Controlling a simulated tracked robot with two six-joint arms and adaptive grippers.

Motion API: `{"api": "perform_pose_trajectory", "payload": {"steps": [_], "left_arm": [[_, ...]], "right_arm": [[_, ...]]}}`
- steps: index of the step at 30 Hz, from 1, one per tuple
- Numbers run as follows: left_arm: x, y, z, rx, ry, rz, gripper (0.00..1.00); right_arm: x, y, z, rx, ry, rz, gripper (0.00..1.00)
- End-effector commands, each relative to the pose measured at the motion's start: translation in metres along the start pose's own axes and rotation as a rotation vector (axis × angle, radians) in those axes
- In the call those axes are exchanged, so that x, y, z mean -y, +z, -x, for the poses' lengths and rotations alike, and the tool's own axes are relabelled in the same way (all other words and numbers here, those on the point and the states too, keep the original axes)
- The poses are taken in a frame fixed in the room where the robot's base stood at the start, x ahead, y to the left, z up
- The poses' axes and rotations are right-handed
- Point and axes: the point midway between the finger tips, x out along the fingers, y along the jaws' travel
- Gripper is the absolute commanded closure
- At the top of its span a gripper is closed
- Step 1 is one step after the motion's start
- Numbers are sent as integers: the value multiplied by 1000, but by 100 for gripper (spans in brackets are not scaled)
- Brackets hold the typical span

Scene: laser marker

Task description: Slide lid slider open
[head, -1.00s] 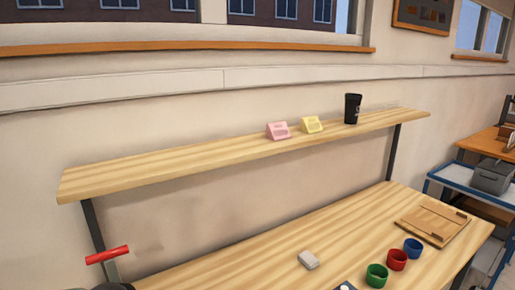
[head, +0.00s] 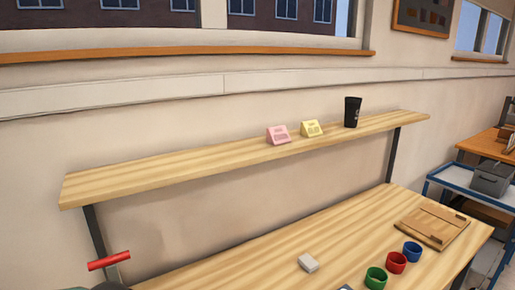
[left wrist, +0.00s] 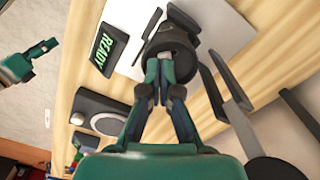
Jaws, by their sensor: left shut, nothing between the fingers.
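In the left wrist view my left gripper (left wrist: 163,75) is shut and empty. Its fingertips are in front of a dark round part (left wrist: 172,48) on a white machine (left wrist: 228,35); I cannot tell whether they touch it. A black display (left wrist: 108,48) on the machine reads READY. I cannot clearly make out the lid slider. A teal and dark jointed part (left wrist: 20,65) at the left edge looks like my right gripper; its jaws are too small to read. In the head view a red bar (head: 108,260) on a grey post shows at lower left.
A shelf (head: 200,170) above holds pink and yellow signs and a black cup. Dark bars (left wrist: 225,100) flank my left gripper.

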Motion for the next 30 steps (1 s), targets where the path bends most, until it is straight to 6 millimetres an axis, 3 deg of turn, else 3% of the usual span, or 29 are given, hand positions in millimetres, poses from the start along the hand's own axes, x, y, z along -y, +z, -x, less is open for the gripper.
{"api": "perform_pose_trajectory", "payload": {"steps": [21, 30], "left_arm": [[0, 0, 47, -2, -1, 0, 100], [0, 0, 51, -1, -1, 0, 100]], "right_arm": [[13, 0, 35, 0, 0, 0, 48], [14, 0, 38, 0, 0, 0, 48]]}}
